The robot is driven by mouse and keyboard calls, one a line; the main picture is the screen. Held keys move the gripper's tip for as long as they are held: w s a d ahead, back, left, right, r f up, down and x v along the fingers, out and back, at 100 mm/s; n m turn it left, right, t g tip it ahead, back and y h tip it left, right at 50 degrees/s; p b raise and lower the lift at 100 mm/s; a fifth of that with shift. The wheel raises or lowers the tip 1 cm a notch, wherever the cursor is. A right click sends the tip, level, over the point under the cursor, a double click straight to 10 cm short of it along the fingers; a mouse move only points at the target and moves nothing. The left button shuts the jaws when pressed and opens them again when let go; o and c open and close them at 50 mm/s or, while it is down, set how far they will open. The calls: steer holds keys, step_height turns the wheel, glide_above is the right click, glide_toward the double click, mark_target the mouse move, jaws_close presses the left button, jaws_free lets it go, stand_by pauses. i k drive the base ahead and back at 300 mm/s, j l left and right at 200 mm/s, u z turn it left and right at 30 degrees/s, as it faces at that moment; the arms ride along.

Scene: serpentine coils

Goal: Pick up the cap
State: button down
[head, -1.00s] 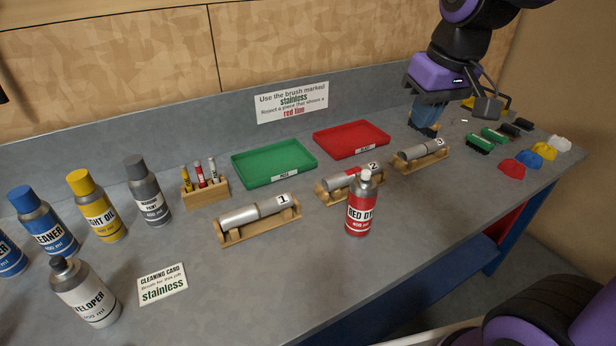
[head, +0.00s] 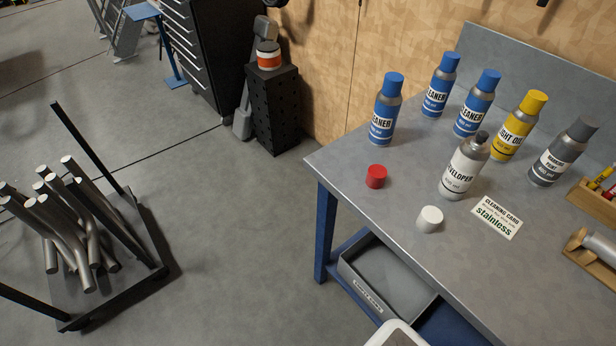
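Two loose caps lie on the grey workbench (head: 400,195) near its left end. The red cap (head: 376,176) is close to the left edge. The white cap (head: 430,219) is near the front edge, left of the cleaning card. The developer can (head: 463,168) stands upright behind the white cap, with a bare dark nozzle on top and no cap on it. The frames do not show which of the two caps is meant. My gripper is out of this view.
Several blue-capped cleaner cans (head: 385,112), a yellow-capped light oil can (head: 518,127) and a grey-capped marking paint can (head: 564,153) stand behind. A cleaning card (head: 497,217) lies flat. A pipe cart (head: 75,240) stands on the floor at left, with free floor between.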

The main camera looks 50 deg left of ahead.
mark_target(376, 175)
steer(key=l+u, duration=0.1)
steer(key=u, duration=1.3)
steer(key=l+z, duration=0.1)
steer(key=z, duration=1.9)
steer(key=k, duration=0.6)
steer(key=u, duration=1.5)
steer(key=i+u, duration=0.2)
steer(key=u, duration=0.2)
steer(key=i+u, duration=0.15)
steer(key=u, duration=0.3)
steer(key=i+u, duration=0.2)
steer(key=u, duration=0.2)
